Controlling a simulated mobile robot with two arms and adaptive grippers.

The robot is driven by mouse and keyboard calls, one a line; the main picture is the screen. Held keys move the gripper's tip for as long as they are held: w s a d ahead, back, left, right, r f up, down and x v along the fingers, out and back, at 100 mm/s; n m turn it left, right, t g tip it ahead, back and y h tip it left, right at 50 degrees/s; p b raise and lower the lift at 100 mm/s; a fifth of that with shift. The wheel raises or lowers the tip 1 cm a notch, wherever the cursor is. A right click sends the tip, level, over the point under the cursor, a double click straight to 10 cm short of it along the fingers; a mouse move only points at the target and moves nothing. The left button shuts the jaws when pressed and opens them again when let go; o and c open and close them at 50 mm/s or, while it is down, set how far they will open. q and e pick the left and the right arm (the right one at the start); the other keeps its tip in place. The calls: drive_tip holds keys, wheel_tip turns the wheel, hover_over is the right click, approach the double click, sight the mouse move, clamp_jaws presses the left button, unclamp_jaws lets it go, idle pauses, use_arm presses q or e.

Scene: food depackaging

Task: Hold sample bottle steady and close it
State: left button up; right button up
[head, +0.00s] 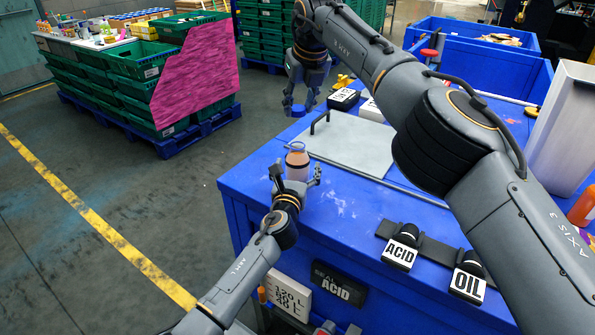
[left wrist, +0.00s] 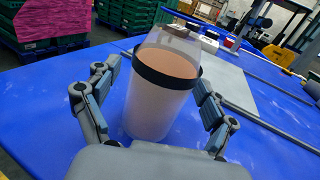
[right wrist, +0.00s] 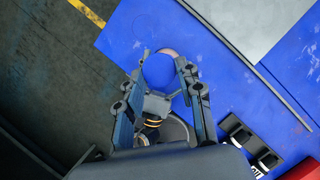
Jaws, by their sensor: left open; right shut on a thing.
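The sample bottle (head: 297,172) stands upright near the left edge of the blue table. It is pale and clear, with brown content and a dark ring at its neck. In the left wrist view the bottle (left wrist: 158,105) stands between the fingers of my open left gripper (left wrist: 150,95), with gaps on both sides. That gripper (head: 296,178) is low beside it in the head view. My right gripper (head: 300,106) is shut on a round blue cap (right wrist: 159,73), held above the bottle and apart from it. In the right wrist view the cap hides most of the bottle.
A grey plate (head: 350,143) with a black handle lies behind the bottle. Black-capped containers labelled ACID (head: 399,256) and OIL (head: 467,285) are on the front side. A blue bin (head: 480,45) stands at the back. Green crates (head: 125,60) stand on the floor to the left.

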use_arm(q)
clamp_jaws()
use_arm(e)
hover_over(298, 140)
drive_tip(key=s, duration=0.1)
drive_tip(key=shift+d+f, duration=0.2)
drive_tip(key=shift+f, duration=2.3)
drive_tip(key=shift+f, duration=0.9)
drive_tip(key=shift+f, duration=0.6)
